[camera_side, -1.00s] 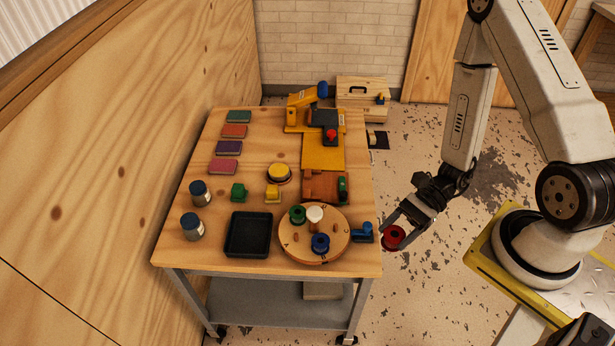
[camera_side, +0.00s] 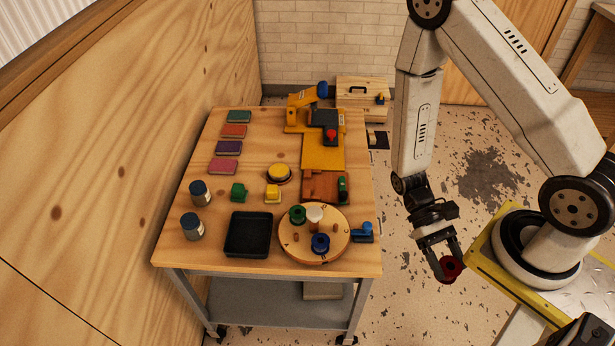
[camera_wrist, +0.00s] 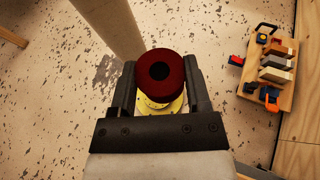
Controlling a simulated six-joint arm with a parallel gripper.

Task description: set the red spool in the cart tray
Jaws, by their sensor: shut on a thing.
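The red spool (camera_side: 452,266) is held by my gripper (camera_side: 446,268), to the right of the cart and clear of it, near my yellow-edged base. In the wrist view the spool (camera_wrist: 161,72) sits between the two dark fingers of my gripper (camera_wrist: 160,85), with its round end and dark centre hole facing the camera. The fingers are shut on its sides. The cart tray (camera_side: 248,236) is a black, shallow, square tray near the front edge of the wooden cart top. It looks empty.
A round wooden turntable (camera_side: 335,246) with green, white and blue spools stands right of the tray. A blue piece (camera_side: 362,232) sits at the cart's right edge. Two dark-lidded jars (camera_side: 192,226) stand left. A yellow-and-orange fixture (camera_side: 322,150) is farther back.

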